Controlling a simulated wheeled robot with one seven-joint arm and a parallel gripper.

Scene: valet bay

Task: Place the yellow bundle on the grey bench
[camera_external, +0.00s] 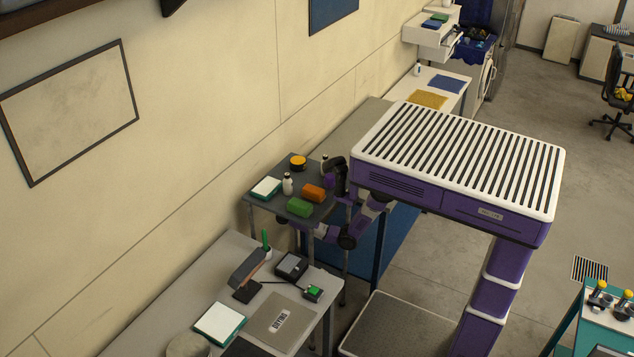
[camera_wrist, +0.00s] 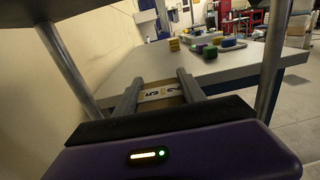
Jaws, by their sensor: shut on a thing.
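In the wrist view my gripper (camera_wrist: 157,84) is shut on a tan thing with a pale label (camera_wrist: 160,94) that bears dark figures. It looks dull in shadow, so I cannot tell whether it is the yellow bundle. Ahead lies a grey bench top (camera_wrist: 140,68). A small yellow block (camera_wrist: 174,44) stands near its far edge. In the external view the grey bench (camera_external: 372,128) runs along the wall, partly hidden by my slatted top. My gripper's jaws cannot be made out there, near the dark side table.
The dark side table (camera_external: 268,206) carries a green bundle (camera_external: 300,207), an orange bundle (camera_external: 313,193) and bottles. In the wrist view its metal leg (camera_wrist: 273,60) and dark underside are close. A green block (camera_wrist: 229,43) is on the bench, whose near part is clear.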

